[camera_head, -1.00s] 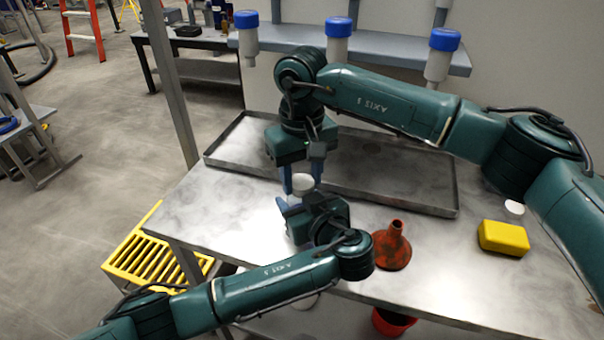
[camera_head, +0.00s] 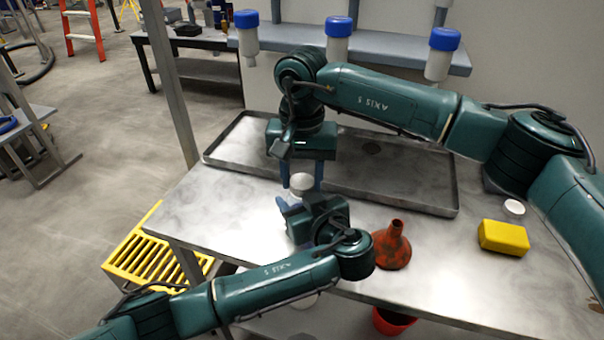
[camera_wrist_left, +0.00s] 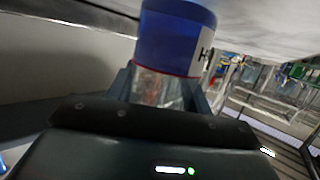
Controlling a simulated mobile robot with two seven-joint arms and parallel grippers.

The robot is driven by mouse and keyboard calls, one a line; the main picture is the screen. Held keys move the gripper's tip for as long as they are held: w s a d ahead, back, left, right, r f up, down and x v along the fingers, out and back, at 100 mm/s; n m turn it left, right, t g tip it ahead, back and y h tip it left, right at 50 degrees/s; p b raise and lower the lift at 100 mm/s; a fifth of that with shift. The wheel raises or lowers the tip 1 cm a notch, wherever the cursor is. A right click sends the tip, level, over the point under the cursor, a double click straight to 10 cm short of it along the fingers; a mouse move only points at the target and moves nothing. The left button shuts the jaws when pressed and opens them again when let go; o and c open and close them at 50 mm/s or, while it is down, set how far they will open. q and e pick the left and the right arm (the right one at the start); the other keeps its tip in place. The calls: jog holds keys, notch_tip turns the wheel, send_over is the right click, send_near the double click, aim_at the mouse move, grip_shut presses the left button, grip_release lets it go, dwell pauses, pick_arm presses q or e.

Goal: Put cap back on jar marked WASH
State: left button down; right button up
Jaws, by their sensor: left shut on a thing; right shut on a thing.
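The jar (camera_wrist_left: 176,40) shows close up in the left wrist view, with a blue band, a white label bearing a part-hidden letter like H, and a clear section. My left gripper (camera_head: 290,205) is shut on the jar's clear section; the head view mostly hides the jar behind this gripper. The white cap (camera_head: 301,182) is at the top of the jar. My right gripper (camera_head: 302,182) points down from above, its blue fingers shut on the cap. I cannot tell whether the cap is seated on the rim.
A shallow metal tray (camera_head: 448,212) lies behind the grippers. An orange-red funnel (camera_head: 393,248), a yellow block (camera_head: 503,238) and a small white round piece (camera_head: 514,207) stand to the right on the metal table. Blue-topped bottles (camera_head: 443,55) hang at the back shelf.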

jog(key=o, duration=1.1)
jog(key=shift+r, duration=0.1)
jog(key=shift+r, duration=2.2)
jog(key=shift+c, duration=0.4)
notch_tip(320, 180, up, 4)
jog(key=shift+f+n, duration=0.25)
jog(key=shift+n, duration=0.75)
jog(key=shift+f, duration=4.05)
